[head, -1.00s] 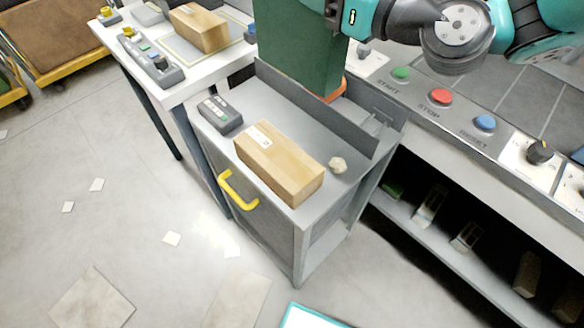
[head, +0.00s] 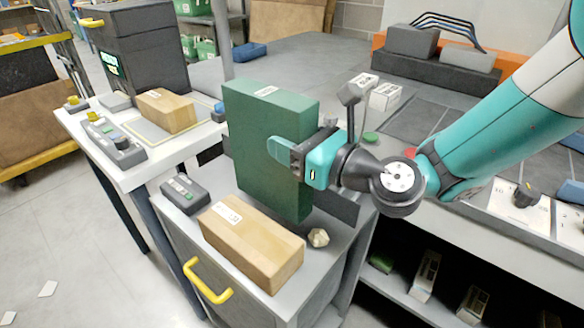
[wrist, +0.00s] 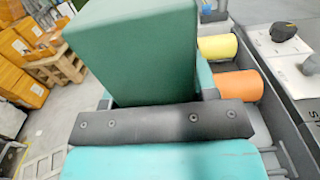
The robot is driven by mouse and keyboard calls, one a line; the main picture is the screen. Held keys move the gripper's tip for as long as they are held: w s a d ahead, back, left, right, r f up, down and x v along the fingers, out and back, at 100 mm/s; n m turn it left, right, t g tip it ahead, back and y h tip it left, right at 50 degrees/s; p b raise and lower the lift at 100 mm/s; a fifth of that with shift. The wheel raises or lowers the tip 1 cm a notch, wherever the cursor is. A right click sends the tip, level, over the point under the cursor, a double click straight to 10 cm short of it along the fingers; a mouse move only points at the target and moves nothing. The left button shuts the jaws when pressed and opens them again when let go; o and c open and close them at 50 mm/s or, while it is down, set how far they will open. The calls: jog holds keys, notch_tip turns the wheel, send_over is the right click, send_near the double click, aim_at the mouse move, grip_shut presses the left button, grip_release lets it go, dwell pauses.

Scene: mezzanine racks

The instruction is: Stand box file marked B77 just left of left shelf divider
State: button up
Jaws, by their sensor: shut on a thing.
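A large green box file (head: 265,140) stands upright in the head view, with a small pale label on its top edge that is too small to read. My gripper (head: 290,155) is shut on its right-hand edge. The wrist view shows the green file (wrist: 140,45) close up beyond the dark bar of my gripper (wrist: 160,124). The file's lower end is in front of the grey cart top (head: 340,255); I cannot tell whether it touches. I cannot make out a left shelf divider.
A brown carton (head: 250,245), a grey button box (head: 185,193) and a pale lump (head: 318,237) lie on the cart. A white table (head: 140,175) stands at left. At the far back right are grey blocks (head: 425,68). Orange (wrist: 237,86) and yellow (wrist: 217,47) cylinders lie beside the file.

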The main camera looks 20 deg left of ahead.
jog(key=shift+f+b, duration=0.7)
jog(key=shift+f, duration=1.35)
jog(key=shift+f, duration=0.2)
jog(key=o, duration=1.1)
